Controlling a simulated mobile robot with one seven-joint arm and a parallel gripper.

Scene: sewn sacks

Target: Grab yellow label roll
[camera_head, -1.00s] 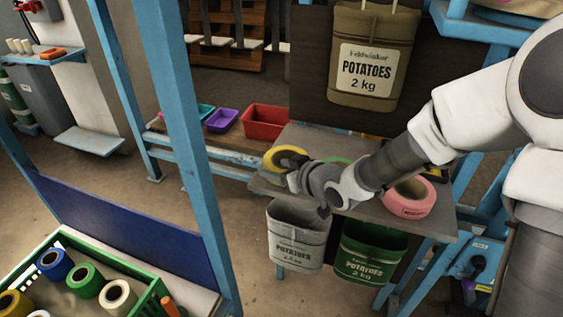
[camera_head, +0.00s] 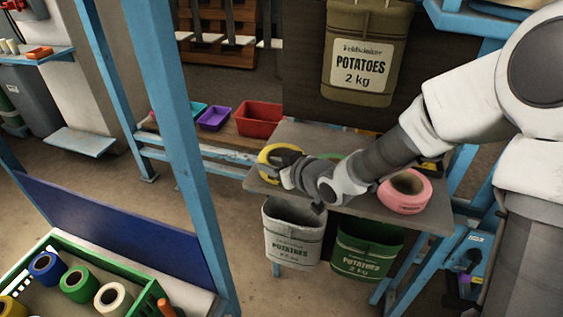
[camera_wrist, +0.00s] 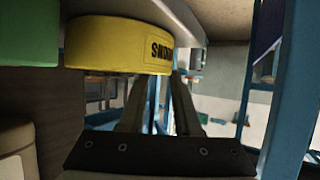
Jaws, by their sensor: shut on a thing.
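The yellow label roll (camera_head: 269,154) is at the left end of the grey shelf (camera_head: 350,207). My gripper (camera_head: 282,166) is at the roll's near right side and shut on it, covering part of it. In the wrist view the yellow roll (camera_wrist: 112,46) fills the upper left, with dark lettering on its side. My gripper's fingers (camera_wrist: 160,85) reach up to the roll's edge, and their tips are partly hidden behind it.
A pink roll (camera_head: 402,203) stands on the shelf's right part. A green roll (camera_head: 330,156) is partly hidden behind my arm. A grey sack (camera_head: 291,240) and a green sack (camera_head: 366,252) hang below the shelf's front edge. A blue post (camera_head: 170,130) stands left.

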